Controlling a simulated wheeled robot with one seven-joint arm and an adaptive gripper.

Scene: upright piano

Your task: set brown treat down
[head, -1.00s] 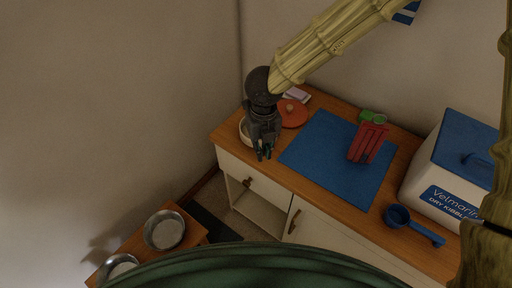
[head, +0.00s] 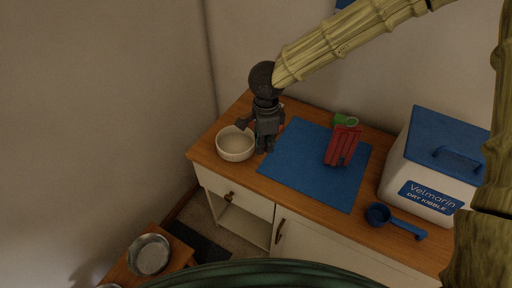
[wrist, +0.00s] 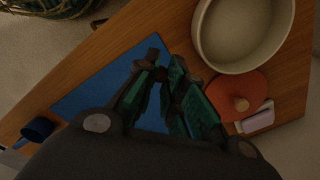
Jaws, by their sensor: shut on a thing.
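My gripper (head: 265,150) points down over the left end of the wooden counter, between the cream bowl (head: 235,155) and the blue mat (head: 318,186). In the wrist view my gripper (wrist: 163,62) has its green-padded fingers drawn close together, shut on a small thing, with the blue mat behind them. I take the held thing as the brown treat, but the fingers and dim light hide its shape. I cannot tell whether it touches the surface. The bowl also shows in the wrist view (wrist: 203,52), beside the fingers, and looks empty.
An orange lid (wrist: 252,86) and a pale block (wrist: 259,117) lie near the bowl. A red slatted object (head: 343,146) and a green item (head: 345,120) are at the mat's back edge. A kibble bin (head: 425,185) and blue scoop (head: 380,215) stand right. The mat's middle is clear.

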